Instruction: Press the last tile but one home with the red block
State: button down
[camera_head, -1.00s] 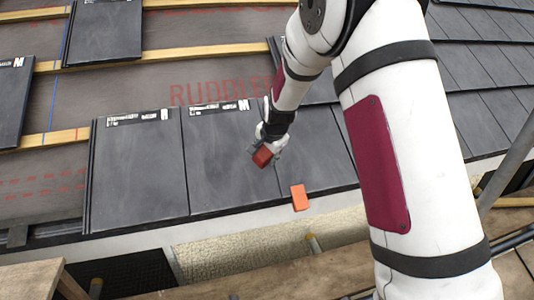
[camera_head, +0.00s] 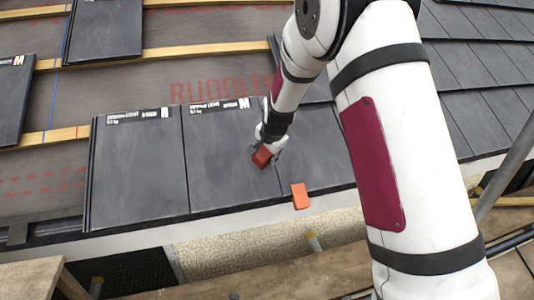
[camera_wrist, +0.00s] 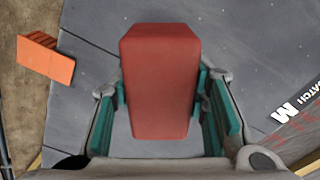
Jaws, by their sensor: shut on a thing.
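My gripper (camera_head: 267,150) is shut on the red block (camera_head: 261,156), with a green pad on each side of it in the wrist view (camera_wrist: 160,85). In the head view the block is over the right part of the second dark tile from the left (camera_head: 225,165), close to its seam with the tile to the right (camera_head: 318,150). I cannot tell whether it touches the tile. The leftmost tile (camera_head: 135,175) lies beside it in the same row. My arm hides part of the tiles on the right.
An orange ridged block (camera_head: 300,196) lies at the row's front edge, also at upper left in the wrist view (camera_wrist: 46,58). Wooden battens (camera_head: 180,52) cross the bare membrane (camera_head: 110,85) behind. Loose tiles (camera_head: 104,30) lie up the slope. A grey pole (camera_head: 508,165) stands at right.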

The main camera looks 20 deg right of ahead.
aim_at(268, 153)
jog(key=shift+b+x, duration=0.85)
jog(key=shift+x, duration=1.45)
jog(key=shift+w+f, duration=0.1)
jog(key=shift+p+v, duration=2.1)
jog(key=shift+v, duration=2.45)
